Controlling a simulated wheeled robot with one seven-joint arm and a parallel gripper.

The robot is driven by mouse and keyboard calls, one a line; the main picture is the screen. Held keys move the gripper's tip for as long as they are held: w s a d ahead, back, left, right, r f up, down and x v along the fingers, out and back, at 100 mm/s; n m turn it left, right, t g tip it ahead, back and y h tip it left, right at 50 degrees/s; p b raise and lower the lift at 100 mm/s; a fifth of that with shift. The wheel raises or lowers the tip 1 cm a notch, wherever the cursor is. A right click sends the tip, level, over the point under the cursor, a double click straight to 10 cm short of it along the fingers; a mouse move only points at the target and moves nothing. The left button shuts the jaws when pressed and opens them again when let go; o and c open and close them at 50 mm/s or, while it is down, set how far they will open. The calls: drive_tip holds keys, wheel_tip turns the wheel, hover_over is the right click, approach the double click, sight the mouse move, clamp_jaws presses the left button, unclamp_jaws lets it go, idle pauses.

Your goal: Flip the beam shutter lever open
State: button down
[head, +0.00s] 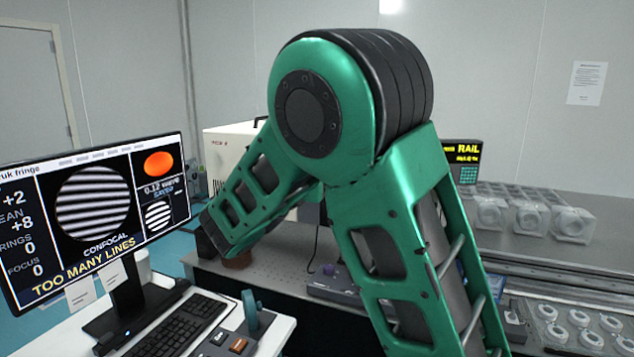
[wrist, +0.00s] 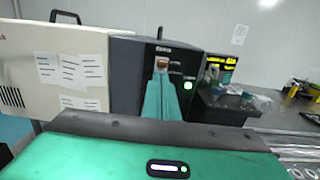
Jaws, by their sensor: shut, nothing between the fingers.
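The shutter housing looks to be the dark box (wrist: 135,75) in the wrist view, with a small label on top and a green light on its front. A small copper-coloured piece (wrist: 162,62), perhaps the lever, shows on its front face. My gripper (wrist: 161,78) is shut and empty, its teal fingers pointing at the box just below that piece. I cannot tell whether they touch it. The fingers hide part of the box front.
A cream cabinet (wrist: 70,70) with paper notes stands left of the dark box. In the head view, a monitor (head: 95,215) and keyboard (head: 178,325) are at left. Clear-cased optics (head: 567,224) sit on the right table. A yellow-lettered display (head: 463,152) stands behind.

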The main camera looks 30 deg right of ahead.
drive_tip(key=r, duration=0.1)
drive_tip(key=s+a+r, duration=0.1)
drive_tip(key=shift+s+a+r, duration=0.3)
drive_tip(key=shift+r, duration=0.1)
drive_tip(key=s+d+f+m+g+y, duration=0.6)
drive_tip(key=s+d+f+m+g, duration=0.2)
drive_tip(key=s+d+f+m, duration=0.85)
drive_tip(key=s+a+f+m+g+y, duration=0.1)
drive_tip(key=s+a+f+m+y, duration=0.1)
drive_tip(key=s+m, duration=0.3)
drive_tip(key=s+a+f+m+g+y, duration=0.2)
drive_tip(key=s+a+m, duration=0.3)
drive_tip(key=s, duration=0.6)
drive_tip(key=s+a+f+m+g+y, duration=0.1)
drive_tip(key=s+a+f+m+y, duration=0.2)
drive_tip(key=s+m, duration=0.3)
drive_tip(key=s+y, duration=0.1)
drive_tip(key=s, duration=0.2)
drive_tip(key=shift+a+f, duration=0.15)
drive_tip(key=shift+f, duration=0.15)
drive_tip(key=shift+s, duration=0.15)
